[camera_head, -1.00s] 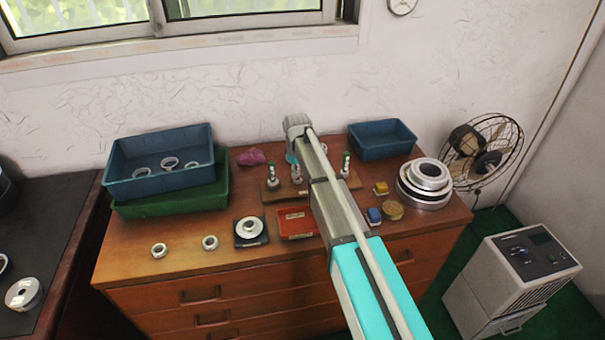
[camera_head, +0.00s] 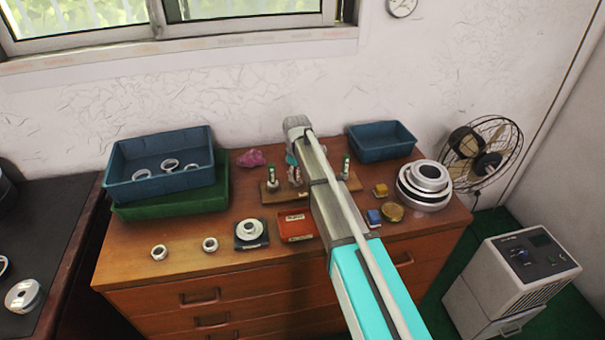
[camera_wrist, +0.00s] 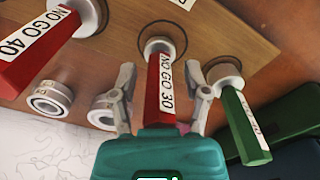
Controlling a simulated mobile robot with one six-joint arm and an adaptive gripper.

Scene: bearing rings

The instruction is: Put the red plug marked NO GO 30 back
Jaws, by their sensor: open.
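The red plug marked NO GO 30 (camera_wrist: 161,92) stands in the wrist view with its pale metal end at a dark-ringed spot on the wooden rack (camera_wrist: 120,58). My gripper (camera_wrist: 161,84) is open, with one finger on each side of the red handle and a gap at both sides. Whether the plug is fully seated is hard to tell. In the head view the rack (camera_head: 268,197) is at the back middle of the dresser, and my arm hides part of it.
A red NO GO 40 plug (camera_wrist: 38,48) and a green plug (camera_wrist: 243,122) flank it closely. Metal rings (camera_wrist: 50,98) lie beyond the rack. In the head view, blue trays (camera_head: 160,187) (camera_head: 381,152) stand either side and a red tray (camera_head: 296,234) lies in front.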

